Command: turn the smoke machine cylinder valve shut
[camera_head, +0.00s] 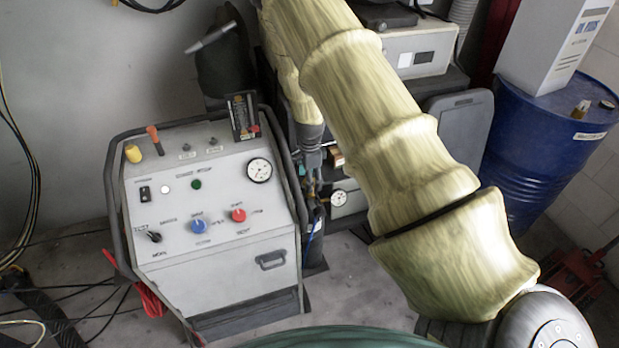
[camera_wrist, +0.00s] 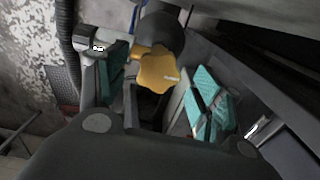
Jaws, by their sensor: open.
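The valve's yellow lobed knob (camera_wrist: 158,66) shows in the middle of the wrist view, with a dark rounded shape behind it. My gripper (camera_wrist: 160,82) is open, with one teal-padded finger to the left of the knob and one to the right. Gaps show between the pads and the knob, and I cannot tell how deep it sits between them. In the head view, my gripper (camera_head: 311,150) points down behind the right side of the grey control cart. A dark cylinder (camera_head: 316,235) stands below it there, and the knob cannot be made out.
The grey control cart (camera_head: 215,210) with a tubular frame stands left of my gripper. A pressure gauge (camera_head: 339,197) is close on its right. A blue drum (camera_head: 530,140) bearing a white box (camera_head: 545,45) stands at the right. Black cables (camera_head: 60,310) lie on the left floor.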

